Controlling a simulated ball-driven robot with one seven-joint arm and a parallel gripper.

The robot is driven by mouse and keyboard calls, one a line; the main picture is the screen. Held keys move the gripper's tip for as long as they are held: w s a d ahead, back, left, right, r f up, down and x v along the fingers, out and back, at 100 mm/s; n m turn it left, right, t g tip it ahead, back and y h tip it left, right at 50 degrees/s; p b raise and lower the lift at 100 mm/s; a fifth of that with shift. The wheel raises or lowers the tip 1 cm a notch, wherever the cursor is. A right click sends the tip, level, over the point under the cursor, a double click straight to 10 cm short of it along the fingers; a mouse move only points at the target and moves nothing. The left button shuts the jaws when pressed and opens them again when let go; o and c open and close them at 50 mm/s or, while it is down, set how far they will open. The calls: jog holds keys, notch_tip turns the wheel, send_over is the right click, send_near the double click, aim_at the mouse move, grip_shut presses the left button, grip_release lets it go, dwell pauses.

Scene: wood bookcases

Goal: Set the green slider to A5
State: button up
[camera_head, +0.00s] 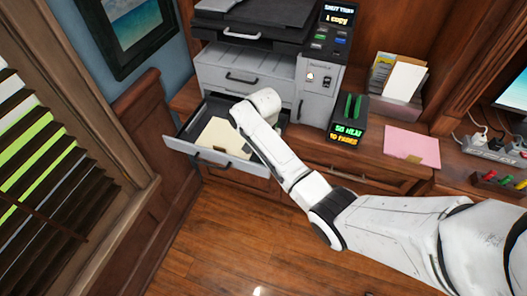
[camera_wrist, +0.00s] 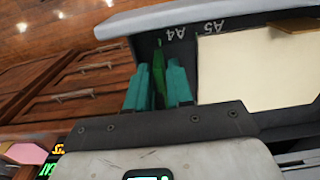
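The green slider (camera_wrist: 158,62) stands in the open paper drawer in the wrist view, near the A4 mark (camera_wrist: 175,33). The A5 mark (camera_wrist: 212,27) is to its right, and both marks appear upside down. My gripper (camera_wrist: 160,75) has its two teal fingers on either side of the slider. The gap is narrow, and I cannot tell whether both fingers touch it. In the head view my arm reaches over the open drawer (camera_head: 207,155) and hides the slider and fingertips. Cream paper (camera_wrist: 262,68) lies in the drawer.
The grey printer (camera_head: 240,72) stands above the open drawer. A black box with green sticks (camera_head: 348,120), a pink sheet (camera_head: 412,146) and a paper tray (camera_head: 396,105) are on the wooden counter to the right. The wooden floor (camera_head: 230,240) in front is clear.

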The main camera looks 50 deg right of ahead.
jog(key=shift+f, duration=0.25)
grip_shut()
dwell(0.3)
